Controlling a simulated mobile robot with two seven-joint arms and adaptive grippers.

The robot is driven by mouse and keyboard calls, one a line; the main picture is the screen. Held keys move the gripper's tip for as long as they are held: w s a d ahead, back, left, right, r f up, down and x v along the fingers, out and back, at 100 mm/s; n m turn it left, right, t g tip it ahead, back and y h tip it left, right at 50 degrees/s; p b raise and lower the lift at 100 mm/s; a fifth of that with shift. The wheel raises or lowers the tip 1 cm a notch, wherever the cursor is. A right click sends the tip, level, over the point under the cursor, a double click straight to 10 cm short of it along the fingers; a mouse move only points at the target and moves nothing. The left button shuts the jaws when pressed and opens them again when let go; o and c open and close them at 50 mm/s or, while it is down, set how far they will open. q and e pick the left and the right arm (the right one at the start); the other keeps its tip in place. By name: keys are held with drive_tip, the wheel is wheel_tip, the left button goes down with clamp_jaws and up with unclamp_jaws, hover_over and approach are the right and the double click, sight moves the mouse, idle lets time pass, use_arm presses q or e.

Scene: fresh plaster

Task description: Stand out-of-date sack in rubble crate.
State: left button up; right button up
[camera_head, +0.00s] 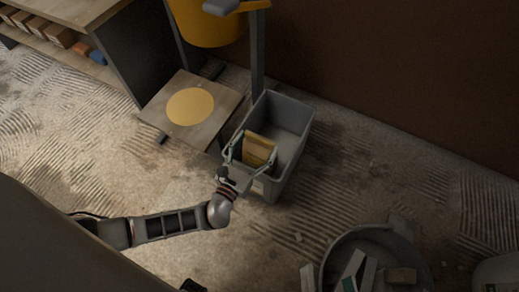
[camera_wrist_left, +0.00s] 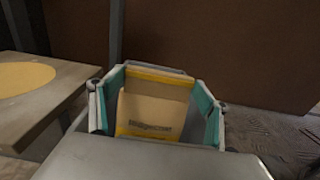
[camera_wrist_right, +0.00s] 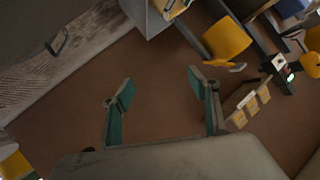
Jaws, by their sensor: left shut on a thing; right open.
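The out-of-date sack (camera_head: 259,149) is a tan packet with yellow bands, upright and slightly tilted inside the grey rubble crate (camera_head: 291,111). My left gripper (camera_head: 252,162) reaches over the crate's near side and is shut on the sack, one finger at each side edge. The left wrist view shows the sack (camera_wrist_left: 152,108) between the teal finger pads of the left gripper (camera_wrist_left: 160,82), with small dark print low on its face. Whether its bottom touches the crate floor is hidden. My right gripper (camera_wrist_right: 163,88) is open and empty in the right wrist view.
A wooden platform (camera_head: 215,118) with a yellow disc is left of the crate, below a yellow hopper (camera_head: 207,22). A shelf unit (camera_head: 75,10) holds several packets at upper left. A round grey tub (camera_head: 335,250) with debris stands lower right. Floor right of the crate is clear.

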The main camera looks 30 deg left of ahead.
sight(258, 152)
use_arm(q)
drive_tip(key=shift+w+f, duration=0.15)
wheel_tip(258, 152, down, 4)
drive_tip(key=shift+f+b, duration=0.1)
drive_tip(key=shift+b, duration=1.05)
drive_tip(key=shift+f, duration=0.15)
drive_tip(key=shift+r, duration=0.3)
use_arm(e)
drive_tip(key=a+m, duration=0.2)
drive_tip(key=m, duration=0.1)
drive_tip(key=shift+s+t, duration=0.2)
drive_tip(key=shift+t, duration=0.1)
use_arm(q)
drive_tip(key=shift+f, duration=0.65)
drive_tip(key=o, duration=2.1)
drive_tip(key=shift+f, duration=0.2)
